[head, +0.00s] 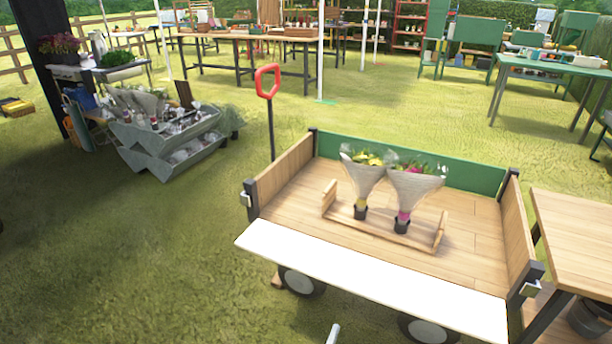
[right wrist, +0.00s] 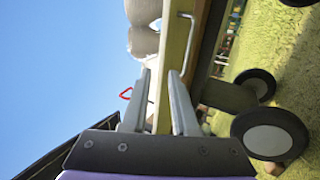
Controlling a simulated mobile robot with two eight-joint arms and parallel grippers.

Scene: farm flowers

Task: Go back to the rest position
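My right gripper (right wrist: 160,78) is open in the right wrist view, its two grey fingers spread with a gap between them. The edge of the wooden cart (right wrist: 180,55) shows behind and between the fingers, and nothing is seen gripped. In the head view only a small grey tip of the right gripper (head: 333,333) shows at the bottom edge, in front of the cart's lowered white board (head: 370,272). The cart (head: 460,255) carries a wooden rack (head: 385,233) with two wrapped bouquets standing upright, one yellow (head: 364,180) and one pink (head: 411,187). My left gripper is not in view.
A wooden table (head: 575,230) stands close to the cart's right. A grey tiered stand of bouquets (head: 165,150) is at the left. The cart has a red handle (head: 267,81) and black wheels (head: 302,283). Open grass lies to the left and front.

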